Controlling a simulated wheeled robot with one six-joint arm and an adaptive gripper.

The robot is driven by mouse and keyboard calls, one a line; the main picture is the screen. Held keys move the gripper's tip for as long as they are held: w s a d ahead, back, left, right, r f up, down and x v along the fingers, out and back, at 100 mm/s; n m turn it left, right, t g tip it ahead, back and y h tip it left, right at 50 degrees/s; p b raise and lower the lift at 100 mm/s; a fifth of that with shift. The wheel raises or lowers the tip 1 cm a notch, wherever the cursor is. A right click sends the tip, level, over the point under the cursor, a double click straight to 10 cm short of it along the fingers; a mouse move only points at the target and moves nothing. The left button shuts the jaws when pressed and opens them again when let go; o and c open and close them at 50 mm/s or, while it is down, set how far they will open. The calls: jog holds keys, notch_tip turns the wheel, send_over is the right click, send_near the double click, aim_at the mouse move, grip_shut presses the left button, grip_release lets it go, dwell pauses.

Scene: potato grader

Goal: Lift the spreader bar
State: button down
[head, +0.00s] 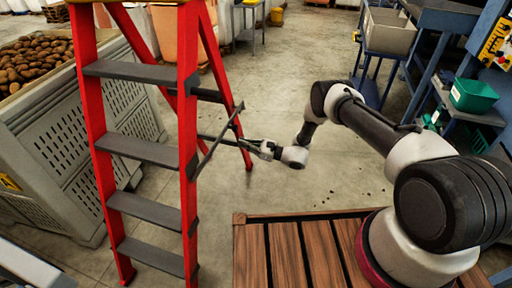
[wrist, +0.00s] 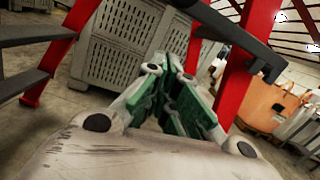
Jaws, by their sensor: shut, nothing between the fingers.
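A red stepladder (head: 187,110) with dark grey treads stands open at the left of centre in the head view. Its dark spreader bar (head: 222,133) slants between the front and rear legs. In the wrist view the bar (wrist: 225,28) crosses the upper right, ending at a bracket by a red leg (wrist: 233,85). My gripper (head: 243,143) is just right of the bar in the head view. In the wrist view its green-padded fingers (wrist: 172,72) are shut and empty, below and left of the bar. I cannot tell whether they touch it.
A grey slatted crate (head: 75,140) full of potatoes (head: 35,62) stands left of the ladder. A wooden slatted platform (head: 285,250) lies below my arm. Blue shelving with a grey bin (head: 388,32) and green bin (head: 473,95) stands right. Concrete floor beyond my gripper is clear.

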jog(key=shift+s+a+r, duration=0.1)
jog(key=shift+a+r, duration=0.1)
jog(key=shift+r, duration=0.8)
jog(key=shift+s+a+r, duration=0.1)
jog(key=shift+a+r, duration=0.1)
jog(key=shift+r, duration=0.8)
notch_tip(320, 180, up, 18)
jog(key=s+n+g, duration=0.1)
jog(key=s+n, duration=0.1)
jog(key=n, duration=0.6)
jog(key=s+a+r+n, duration=0.2)
jog(key=s+r+n, duration=0.1)
jog(key=s+r, duration=0.2)
jog(key=s+a+r+n+g, duration=0.1)
jog(key=s+a+r+n, duration=0.1)
jog(key=s+r+n, duration=0.2)
jog(key=shift+s+a+r, duration=0.4)
jog(key=shift+s+r, duration=0.75)
jog(key=shift+r, duration=0.3)
